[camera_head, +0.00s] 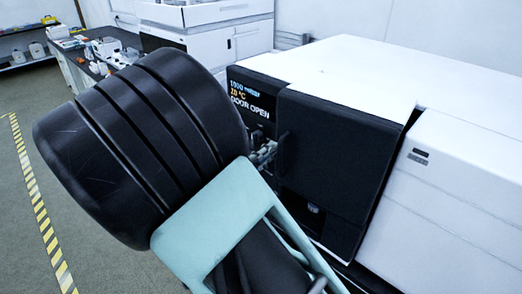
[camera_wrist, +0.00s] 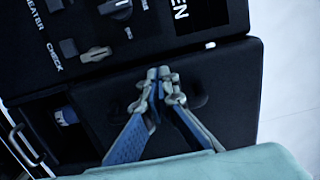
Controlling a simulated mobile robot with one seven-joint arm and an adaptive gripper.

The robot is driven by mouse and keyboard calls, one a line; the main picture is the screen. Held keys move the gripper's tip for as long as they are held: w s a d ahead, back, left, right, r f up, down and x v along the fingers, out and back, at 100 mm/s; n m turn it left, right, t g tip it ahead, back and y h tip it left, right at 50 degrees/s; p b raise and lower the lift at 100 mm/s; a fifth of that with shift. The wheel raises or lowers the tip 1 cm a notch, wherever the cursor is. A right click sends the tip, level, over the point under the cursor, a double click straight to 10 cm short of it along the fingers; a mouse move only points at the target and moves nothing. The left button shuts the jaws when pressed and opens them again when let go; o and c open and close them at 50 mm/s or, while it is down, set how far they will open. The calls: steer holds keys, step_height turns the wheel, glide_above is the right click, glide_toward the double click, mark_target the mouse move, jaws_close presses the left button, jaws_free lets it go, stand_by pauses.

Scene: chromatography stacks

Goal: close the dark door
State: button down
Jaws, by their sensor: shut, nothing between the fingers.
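The dark door (camera_head: 335,165) is a black panel on the front of a white instrument (camera_head: 345,65). The display (camera_head: 248,97) at its left reads "DOOR OPEN". In the wrist view the door (camera_wrist: 225,85) fills the area behind my fingers, with a dark handle-like part (camera_wrist: 199,101) just right of them, partly hidden. My gripper (camera_head: 264,154) is at the door's left part in the head view. In the wrist view my gripper (camera_wrist: 159,73) is shut and empty, its tips close together in front of the door. I cannot tell whether they touch it.
A control panel with knobs (camera_wrist: 117,10) and switches borders the door in the wrist view. Another white unit (camera_head: 450,190) stands at right. A bench with small items (camera_head: 95,50) is behind at left. Striped floor tape (camera_head: 40,205) crosses open floor at left.

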steer(key=shift+w+d, duration=0.1)
steer(key=shift+w, duration=0.05)
steer(key=shift+w+d+m+g+h+b, duration=0.4)
steer(key=shift+w+d+h+b, duration=0.1)
steer(key=shift+w+b, duration=0.2)
steer(key=shift+a, duration=0.1)
